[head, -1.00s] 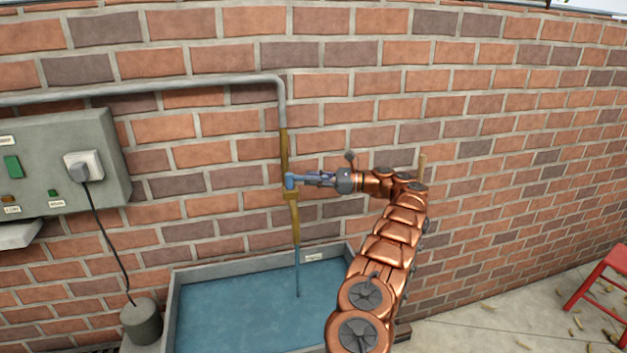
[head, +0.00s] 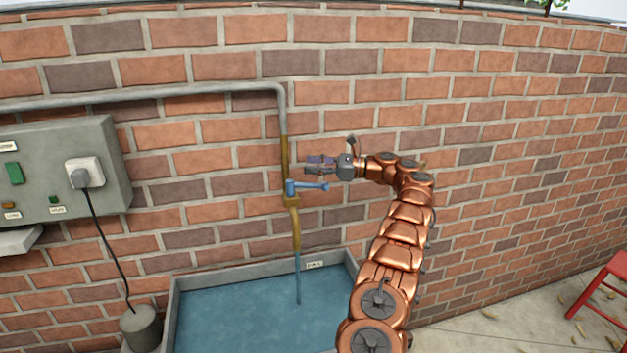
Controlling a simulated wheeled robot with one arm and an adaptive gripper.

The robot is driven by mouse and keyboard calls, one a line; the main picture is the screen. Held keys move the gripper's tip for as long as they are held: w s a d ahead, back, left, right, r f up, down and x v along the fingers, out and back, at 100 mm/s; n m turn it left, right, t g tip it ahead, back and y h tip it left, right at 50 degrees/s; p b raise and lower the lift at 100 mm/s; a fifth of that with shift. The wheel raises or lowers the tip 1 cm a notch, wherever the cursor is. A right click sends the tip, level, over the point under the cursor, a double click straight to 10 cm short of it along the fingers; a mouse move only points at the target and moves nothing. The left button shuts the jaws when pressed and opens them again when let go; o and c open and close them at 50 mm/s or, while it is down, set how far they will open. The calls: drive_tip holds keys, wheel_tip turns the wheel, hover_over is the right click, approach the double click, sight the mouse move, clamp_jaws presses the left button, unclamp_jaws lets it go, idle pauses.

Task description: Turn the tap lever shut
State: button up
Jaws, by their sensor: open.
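The tap (head: 291,201) is a brass fitting on a pipe against the brick wall. Its blue lever (head: 310,186) points to the right, roughly level. A thin stream of water (head: 298,278) runs from the spout into the basin. My gripper (head: 308,164) is open and empty, just above the lever and apart from it in the picture. Its fingers point left towards the brass pipe.
The basin (head: 171,310), filled with blue water, stands below the tap. A grey box (head: 40,150) with a plug (head: 83,175) and black cable is on the wall at left. A grey pot (head: 141,327) stands beside the basin. A red stool (head: 608,290) is at far right.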

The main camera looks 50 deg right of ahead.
wheel_tip(320, 180, up, 2)
drive_tip(key=shift+r, duration=0.4)
drive_tip(key=shift+c, duration=0.3)
